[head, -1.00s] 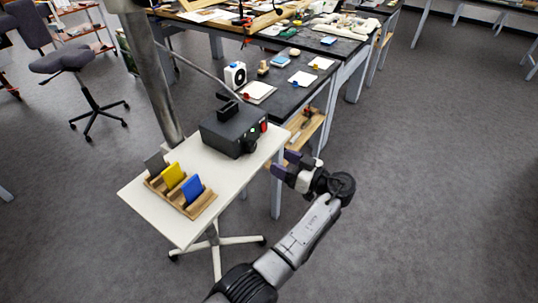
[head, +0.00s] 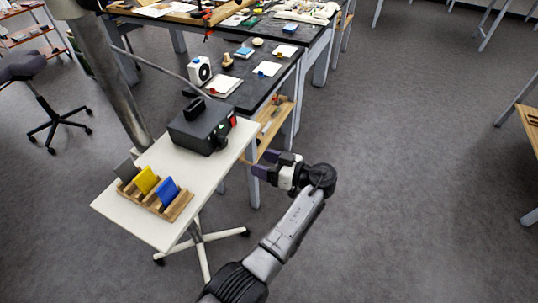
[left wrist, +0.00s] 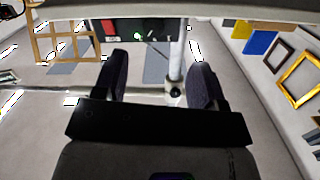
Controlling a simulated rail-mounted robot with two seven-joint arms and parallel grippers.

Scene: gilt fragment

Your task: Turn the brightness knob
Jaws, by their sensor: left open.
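A dark grey box (head: 200,124) stands on the white cart top. Its front has a black round knob (head: 219,142), small green lights and a red patch. I cannot read any label, so I cannot tell if this is the brightness knob. My left gripper (head: 266,164) is open and empty, to the right of the box and apart from it, beyond the cart's edge. In the left wrist view its two dark fingers (left wrist: 160,78) stand wide apart; the red patch and a green light show beyond them near the top. My right gripper is out of view.
The white cart top (head: 120,212) also bears a wooden rack (head: 177,208) with grey, yellow and blue plates. A metal post (head: 108,75) stands beside the cart. A dark workbench (head: 258,90) with several small items lies behind. The floor at right is mostly open.

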